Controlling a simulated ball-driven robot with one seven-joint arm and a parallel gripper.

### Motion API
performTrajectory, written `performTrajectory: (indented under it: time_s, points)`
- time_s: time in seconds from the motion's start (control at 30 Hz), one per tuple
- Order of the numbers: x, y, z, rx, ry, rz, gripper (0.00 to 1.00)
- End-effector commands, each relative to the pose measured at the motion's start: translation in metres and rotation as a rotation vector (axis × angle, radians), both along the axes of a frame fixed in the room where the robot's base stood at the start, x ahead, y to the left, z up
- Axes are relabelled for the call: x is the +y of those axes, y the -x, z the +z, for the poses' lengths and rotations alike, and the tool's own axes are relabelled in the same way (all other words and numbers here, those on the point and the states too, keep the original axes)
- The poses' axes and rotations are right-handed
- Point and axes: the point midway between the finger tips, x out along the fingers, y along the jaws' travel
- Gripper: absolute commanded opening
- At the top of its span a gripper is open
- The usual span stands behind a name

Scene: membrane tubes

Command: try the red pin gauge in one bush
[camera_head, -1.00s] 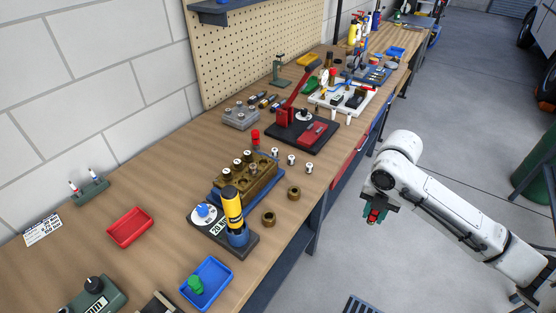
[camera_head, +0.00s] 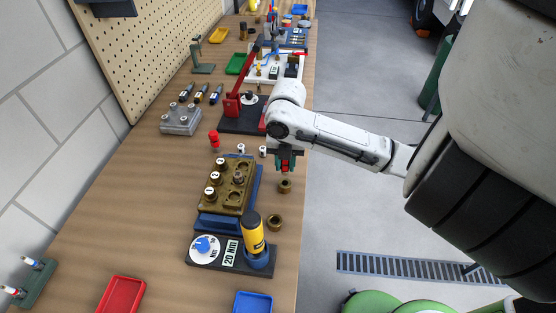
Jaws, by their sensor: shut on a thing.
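My gripper (camera_head: 286,160) is over the right edge of the bench, pointing down. It is shut on a small red thing that looks like the red pin gauge (camera_head: 285,167); the dark green jaws hide most of it. Just below it in the picture, a brass bush (camera_head: 285,186) stands on the bench. The gauge looks apart from the bush, but the gap is hard to judge. A second brass bush (camera_head: 274,222) stands nearer. To the left, a brass block (camera_head: 229,197) on a blue base has several round holes, some holding white-topped pieces.
A red-topped upright piece (camera_head: 214,138) and small white-topped pieces stand near the block. A yellow-handled tool (camera_head: 253,238) stands on the dark 20 Nm plate in front. A red press (camera_head: 236,100) is behind. A red tray (camera_head: 122,296) and blue tray (camera_head: 252,303) lie in front.

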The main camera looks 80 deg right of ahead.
Motion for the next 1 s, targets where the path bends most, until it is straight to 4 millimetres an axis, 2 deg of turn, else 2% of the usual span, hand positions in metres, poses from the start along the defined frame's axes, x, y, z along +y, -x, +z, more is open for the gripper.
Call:
performTrajectory:
  time_s: [0.33,1.0]
  points:
    - [0.0,0.0,0.0,0.0,0.002,0.003,0.04]
    - [0.0,0.0,-0.042,0.0,0.002,0.002,0.04]
